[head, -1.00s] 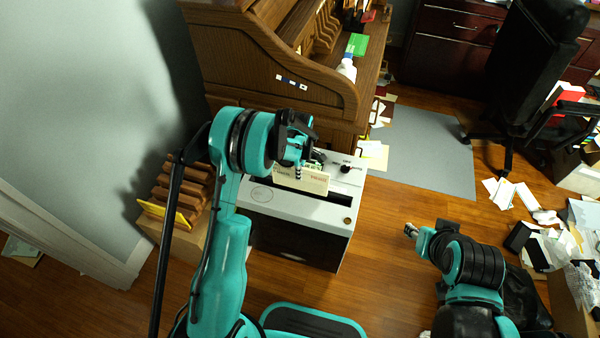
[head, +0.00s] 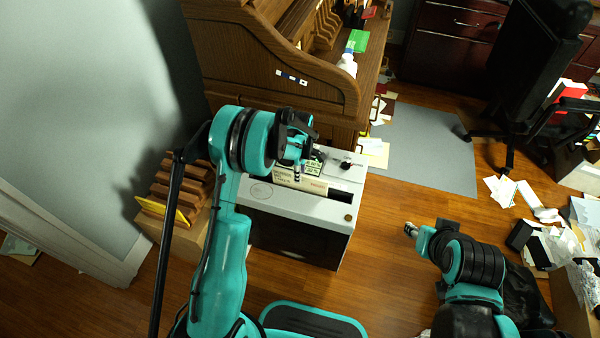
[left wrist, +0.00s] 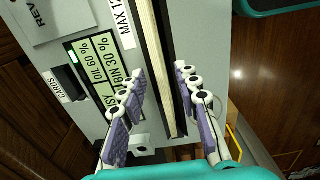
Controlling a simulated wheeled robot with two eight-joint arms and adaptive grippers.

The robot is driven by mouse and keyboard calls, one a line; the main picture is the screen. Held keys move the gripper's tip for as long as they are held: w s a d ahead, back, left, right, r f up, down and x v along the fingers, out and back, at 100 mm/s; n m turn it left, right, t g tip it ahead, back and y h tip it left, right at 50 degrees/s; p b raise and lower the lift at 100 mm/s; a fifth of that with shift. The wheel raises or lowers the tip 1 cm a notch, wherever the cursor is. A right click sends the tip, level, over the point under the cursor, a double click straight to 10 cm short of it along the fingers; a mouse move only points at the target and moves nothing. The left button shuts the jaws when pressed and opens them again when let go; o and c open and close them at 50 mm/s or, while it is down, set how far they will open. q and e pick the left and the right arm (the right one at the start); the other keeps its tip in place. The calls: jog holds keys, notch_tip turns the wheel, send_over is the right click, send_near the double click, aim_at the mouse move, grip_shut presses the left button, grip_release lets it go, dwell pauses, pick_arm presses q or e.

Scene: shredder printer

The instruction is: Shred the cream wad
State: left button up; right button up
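The cream wad (head: 302,183) stands low in the slot of the shredder (head: 335,213), with only its upper part showing. In the left wrist view the wad (left wrist: 161,70) is a thin pale strip along the dark slot. My left gripper (head: 298,166) is over the shredder top. In the left wrist view its fingers (left wrist: 162,110) are spread on either side of the wad, with visible gaps. The shredder's green display (left wrist: 97,85) shows oil 60 % and bin 30 %. My right gripper (head: 411,230) is right of the shredder, away from the wad; its fingers are too small to judge.
A wooden roll-top desk (head: 270,70) stands behind the shredder. A brown rack (head: 180,185) is close on the left. Papers and an office chair (head: 535,65) are at the right. The floor right of the shredder is mostly clear.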

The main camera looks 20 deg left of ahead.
pick_arm(q)
notch_tip(320, 180, up, 12)
dwell(0.4)
jog(key=s+r+m+t, duration=0.3)
jog(key=s+r+m, duration=0.5)
jog(key=s+r, duration=0.4)
jog(key=s+r+m+t, duration=0.1)
jog(key=s+m+t, duration=0.3)
jog(key=s+m, duration=0.5)
jog(key=s, duration=0.5)
jog(key=shift+a+r+m, duration=0.15)
jog(key=shift+m, duration=0.15)
jog(key=shift+a, duration=0.1)
dwell(0.9)
